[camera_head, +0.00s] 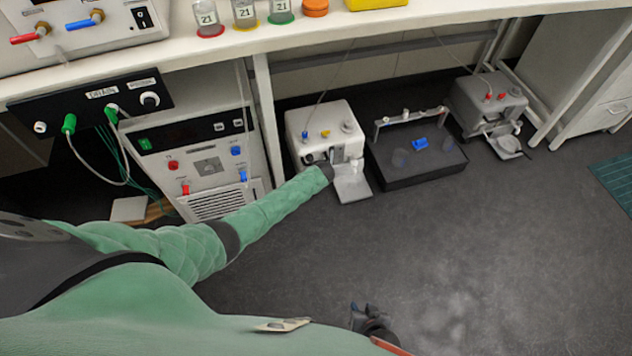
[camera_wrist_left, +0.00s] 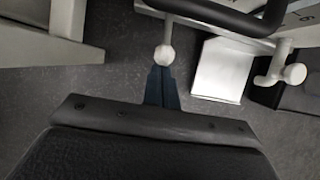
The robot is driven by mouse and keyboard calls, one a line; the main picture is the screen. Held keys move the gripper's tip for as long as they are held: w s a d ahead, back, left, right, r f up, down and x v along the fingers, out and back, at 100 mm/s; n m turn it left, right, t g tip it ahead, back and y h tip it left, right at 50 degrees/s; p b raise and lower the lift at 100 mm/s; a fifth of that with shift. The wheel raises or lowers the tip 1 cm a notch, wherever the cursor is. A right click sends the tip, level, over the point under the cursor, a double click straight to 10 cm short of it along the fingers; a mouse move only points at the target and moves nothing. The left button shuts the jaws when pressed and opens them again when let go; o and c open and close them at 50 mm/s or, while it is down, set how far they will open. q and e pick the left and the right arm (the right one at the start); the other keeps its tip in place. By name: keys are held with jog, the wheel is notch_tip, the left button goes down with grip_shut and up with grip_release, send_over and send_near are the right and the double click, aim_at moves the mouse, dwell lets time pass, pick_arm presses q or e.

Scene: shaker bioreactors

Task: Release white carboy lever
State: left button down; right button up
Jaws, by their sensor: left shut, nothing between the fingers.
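The white carboy unit (camera_head: 318,122) stands on the floor under the bench in the head view, with a white plate (camera_head: 352,187) at its front. My left arm reaches its front, and the hand hides part of it. In the left wrist view my left gripper (camera_wrist_left: 160,78) is shut and empty. Its dark blue fingertips are right by the round white knob (camera_wrist_left: 165,55) of a lever on a pale rod. I cannot tell whether they touch. My right gripper (camera_head: 371,318) hangs over open floor, low in the head view; its opening is unclear.
A black tray unit (camera_head: 425,165) with a blue item and a grey unit (camera_head: 482,105) stand to the right. A control cabinet (camera_head: 205,165) stands left. The bench (camera_head: 330,33) overhangs them. A second white knob (camera_wrist_left: 295,73) lies right in the wrist view. The front floor is clear.

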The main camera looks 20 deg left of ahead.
dwell(0.4)
